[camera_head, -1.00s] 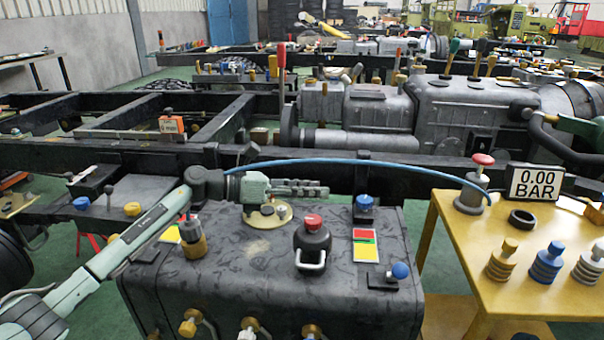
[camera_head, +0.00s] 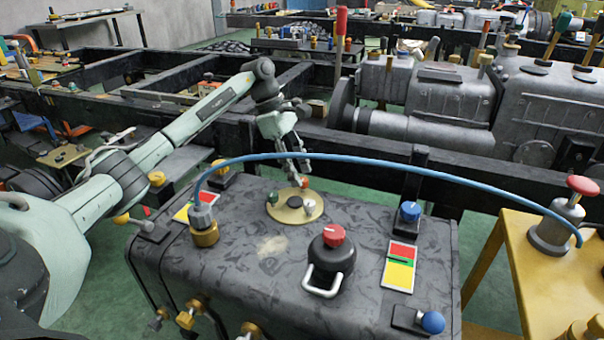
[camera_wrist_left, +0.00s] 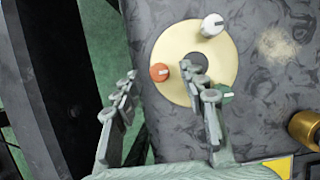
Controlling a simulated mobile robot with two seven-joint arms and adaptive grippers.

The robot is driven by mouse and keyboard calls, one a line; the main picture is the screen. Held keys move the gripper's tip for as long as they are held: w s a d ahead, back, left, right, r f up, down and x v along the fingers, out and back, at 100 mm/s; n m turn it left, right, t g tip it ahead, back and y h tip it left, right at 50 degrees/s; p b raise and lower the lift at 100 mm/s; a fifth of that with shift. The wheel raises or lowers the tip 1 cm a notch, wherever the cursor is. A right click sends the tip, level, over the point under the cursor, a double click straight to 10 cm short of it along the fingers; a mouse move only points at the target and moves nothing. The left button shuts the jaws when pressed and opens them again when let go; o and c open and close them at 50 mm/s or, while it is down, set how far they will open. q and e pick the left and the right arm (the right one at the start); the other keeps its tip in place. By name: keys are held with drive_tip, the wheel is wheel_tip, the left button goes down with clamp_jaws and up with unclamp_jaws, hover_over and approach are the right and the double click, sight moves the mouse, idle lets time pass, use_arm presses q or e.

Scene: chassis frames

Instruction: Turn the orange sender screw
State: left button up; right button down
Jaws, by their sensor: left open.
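The brass sender disc (camera_head: 290,215) lies on top of the dark mottled tank (camera_head: 240,240). The orange screw (camera_wrist_left: 159,72) sits on the disc's edge in the left wrist view, with a pale slot mark. In the head view the orange screw (camera_head: 304,183) shows just beyond the fingertips. A white screw (camera_wrist_left: 212,25) and a green screw (camera_wrist_left: 225,92) sit elsewhere on the disc. My left gripper (camera_head: 298,172) points down over the disc's far edge. Its open fingers (camera_wrist_left: 163,82) lie on either side of the orange screw in the wrist view; contact cannot be told.
A blue hose (camera_head: 370,167) arches over the tank from a brass fitting (camera_head: 204,236) to a red-knobbed post (camera_head: 555,230) on the yellow table (camera_head: 510,270). A red-topped black cap (camera_head: 331,255) and a blue knob (camera_head: 410,212) stand nearby. Black frame rails run behind.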

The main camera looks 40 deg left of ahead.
use_arm(q)
drive_tip(key=shift+x, duration=0.8)
drive_tip(key=shift+w+r, duration=0.1)
clamp_jaws()
